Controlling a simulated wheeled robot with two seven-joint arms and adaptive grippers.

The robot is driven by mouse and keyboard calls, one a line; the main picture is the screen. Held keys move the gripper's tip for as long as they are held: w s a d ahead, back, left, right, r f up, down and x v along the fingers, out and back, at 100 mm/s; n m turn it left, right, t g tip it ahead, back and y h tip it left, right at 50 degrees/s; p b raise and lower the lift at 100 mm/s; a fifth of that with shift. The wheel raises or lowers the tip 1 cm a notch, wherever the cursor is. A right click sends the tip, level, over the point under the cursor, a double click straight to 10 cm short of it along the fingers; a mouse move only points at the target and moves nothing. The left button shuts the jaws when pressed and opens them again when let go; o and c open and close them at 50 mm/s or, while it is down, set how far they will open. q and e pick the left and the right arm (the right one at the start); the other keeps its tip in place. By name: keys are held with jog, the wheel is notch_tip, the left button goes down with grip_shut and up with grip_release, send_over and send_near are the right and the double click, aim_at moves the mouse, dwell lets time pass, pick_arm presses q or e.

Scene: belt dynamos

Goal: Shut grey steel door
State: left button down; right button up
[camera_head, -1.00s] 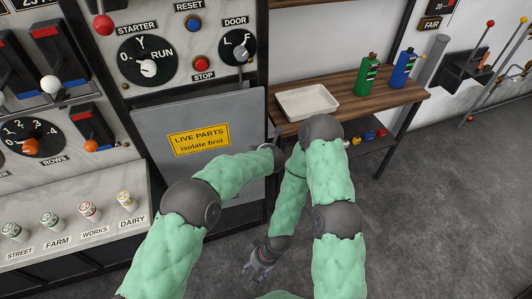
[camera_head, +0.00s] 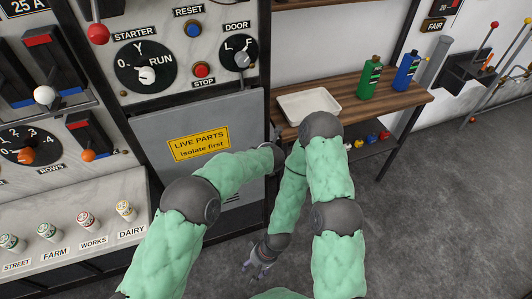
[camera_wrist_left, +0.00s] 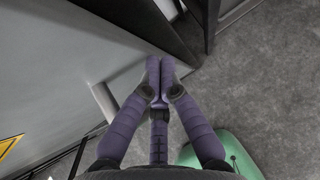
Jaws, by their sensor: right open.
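The grey steel door (camera_head: 225,110) with a yellow LIVE PARTS label hangs below the starter panel. It also shows in the left wrist view (camera_wrist_left: 70,45) with a pale bar handle (camera_wrist_left: 104,100). A dark frame lies beyond its edge there; the door looks ajar, but I cannot tell how far. My left gripper (camera_wrist_left: 159,78) has its fingertips together, empty, beside the door near its free edge; contact is unclear. In the head view it is hidden past my left wrist, at the door's right side. My right gripper (camera_head: 259,262) hangs low, open and empty, over the floor.
A wooden bench (camera_head: 395,99) stands right of the door, with a white tray (camera_head: 308,105), a green bottle (camera_head: 370,78) and a blue bottle (camera_head: 405,72). The starter dial (camera_head: 145,68) and door switch (camera_head: 238,53) sit above the door. Floor to the right is clear.

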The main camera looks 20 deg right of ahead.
pick_arm(q)
notch_tip(320, 180, up, 11)
jog(key=shift+w, duration=0.25)
jog(key=shift+f, duration=0.1)
